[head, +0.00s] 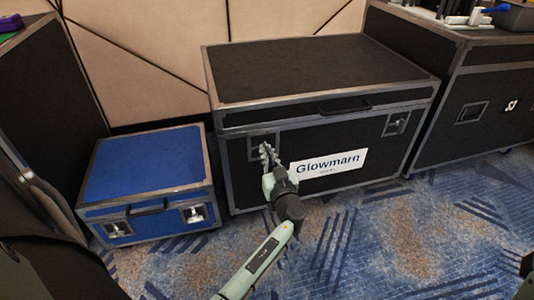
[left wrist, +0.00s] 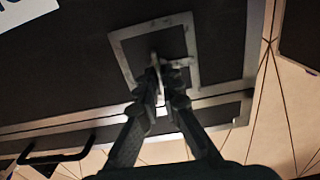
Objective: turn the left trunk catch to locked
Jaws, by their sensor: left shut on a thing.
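The large black trunk (head: 320,70) has grey metal edges and a white "Glowmarn" label (head: 328,163). Its left catch (head: 256,143) sits in a metal plate near the front's upper left and is partly hidden by my left gripper (head: 268,155). In the left wrist view, the catch's square plate (left wrist: 122,45) is at upper middle. My left gripper, whose fingers (left wrist: 160,78) converge there, is shut on the catch's small turning piece. The exact angle of that piece is hard to make out. The right catch (head: 396,123) is clear of my gripper.
A smaller blue case (head: 148,165) with two catches stands left of the trunk. Another black case (head: 475,100) stands at the right with items on top. A handle (head: 345,107) projects from the trunk's front. Patterned blue carpet in front is mostly free.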

